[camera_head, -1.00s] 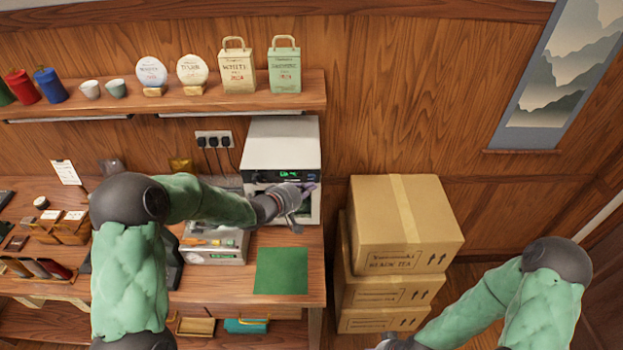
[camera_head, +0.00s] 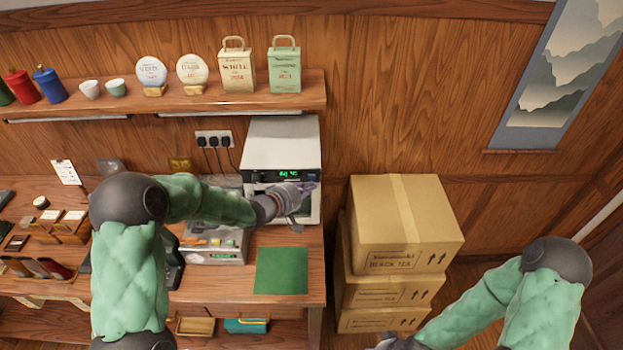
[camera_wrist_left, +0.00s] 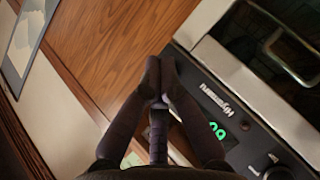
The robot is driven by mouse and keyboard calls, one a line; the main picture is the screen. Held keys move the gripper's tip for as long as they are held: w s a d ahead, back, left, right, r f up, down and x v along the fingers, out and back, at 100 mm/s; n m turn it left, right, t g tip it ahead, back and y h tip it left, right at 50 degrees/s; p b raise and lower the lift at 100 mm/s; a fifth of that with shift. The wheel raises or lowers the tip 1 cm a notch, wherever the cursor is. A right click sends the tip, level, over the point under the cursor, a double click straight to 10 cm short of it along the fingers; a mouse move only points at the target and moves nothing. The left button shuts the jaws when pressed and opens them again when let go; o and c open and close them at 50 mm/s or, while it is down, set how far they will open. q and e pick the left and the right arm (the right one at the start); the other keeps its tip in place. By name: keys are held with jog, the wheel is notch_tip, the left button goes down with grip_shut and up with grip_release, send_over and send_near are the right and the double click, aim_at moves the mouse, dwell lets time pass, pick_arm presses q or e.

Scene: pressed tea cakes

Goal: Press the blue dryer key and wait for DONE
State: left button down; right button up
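The dryer (camera_head: 281,150) is a white box with a dark front panel, standing at the right end of the counter. Its green display (camera_head: 290,174) is lit with small characters that look like a temperature; I cannot read DONE on it. Part of the display (camera_wrist_left: 217,131) shows in the left wrist view, behind a finger. My left gripper (camera_head: 309,187) is in front of the dryer's front. In the left wrist view its fingertips (camera_wrist_left: 160,67) are together, empty, near the panel's edge. I cannot make out the blue key. My right gripper (camera_head: 387,342) is barely in view at the bottom edge.
Stacked cardboard boxes (camera_head: 405,222) stand right of the counter. A green mat (camera_head: 282,271) lies in front of the dryer. A shelf (camera_head: 215,104) with tea goods runs above. A small grey device (camera_head: 213,256) sits left of the mat.

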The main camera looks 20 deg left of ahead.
pick_arm(q)
jog(key=shift+w, duration=0.15)
jog(key=shift+w+a+p, duration=0.1)
jog(key=shift+w+p, duration=0.15)
jog(key=shift+p, duration=0.05)
jog(key=shift+w+a, duration=0.15)
jog(key=shift+w, duration=0.25)
dwell(0.8)
jog(key=shift+s, duration=0.1)
dwell(0.3)
jog(key=shift+s+d, duration=0.25)
jog(key=shift+s, duration=0.45)
jog(key=s, duration=0.2)
jog(key=s+d, duration=0.1)
jog(key=s, duration=0.2)
jog(key=shift+d+p, duration=0.2)
jog(key=shift+p, duration=0.1)
dwell(0.7)
